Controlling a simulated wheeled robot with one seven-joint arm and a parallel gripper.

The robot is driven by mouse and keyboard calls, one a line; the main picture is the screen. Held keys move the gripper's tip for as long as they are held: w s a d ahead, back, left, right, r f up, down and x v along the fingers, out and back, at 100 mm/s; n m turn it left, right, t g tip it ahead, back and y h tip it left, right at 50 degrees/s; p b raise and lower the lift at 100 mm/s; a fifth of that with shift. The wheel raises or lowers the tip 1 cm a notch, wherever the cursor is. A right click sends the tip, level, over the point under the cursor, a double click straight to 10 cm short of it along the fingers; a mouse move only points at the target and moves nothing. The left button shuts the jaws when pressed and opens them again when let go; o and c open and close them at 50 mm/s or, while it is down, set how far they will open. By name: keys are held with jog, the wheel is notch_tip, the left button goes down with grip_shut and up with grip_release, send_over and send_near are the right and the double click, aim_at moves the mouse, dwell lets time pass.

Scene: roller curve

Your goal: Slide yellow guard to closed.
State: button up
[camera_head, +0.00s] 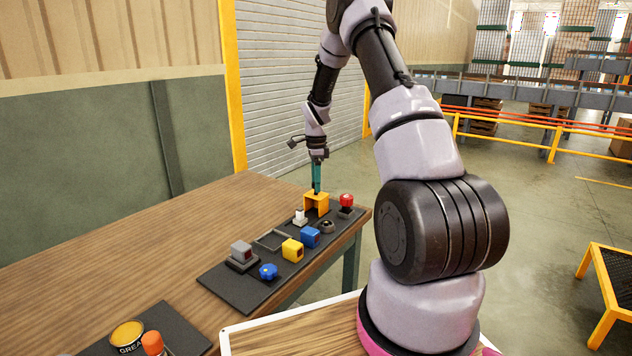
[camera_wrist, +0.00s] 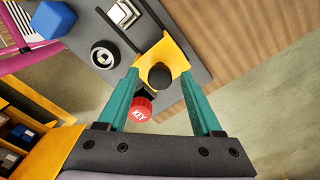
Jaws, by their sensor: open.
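The yellow guard (camera_head: 317,201) is an open-fronted bracket at the far end of a dark panel on the wooden table. In the wrist view the yellow guard (camera_wrist: 152,57) shows from above, with a round black knob (camera_wrist: 161,76) at its near side. My gripper (camera_head: 316,191) points down over the guard. In the wrist view its teal fingers (camera_wrist: 158,76) are open, one on each side of the knob. I cannot tell whether they touch the guard. A red button marked KEY (camera_wrist: 139,110) lies between the fingers, nearer the palm.
The dark panel (camera_head: 230,287) also holds a red mushroom button (camera_head: 346,201), a black dial (camera_head: 326,226), a white part (camera_head: 300,217), a blue block (camera_head: 310,237), a yellow block (camera_head: 292,250) and a blue knob (camera_head: 268,271).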

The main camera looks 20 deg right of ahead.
jog(key=shift+c, duration=0.4)
grip_shut()
dwell(0.9)
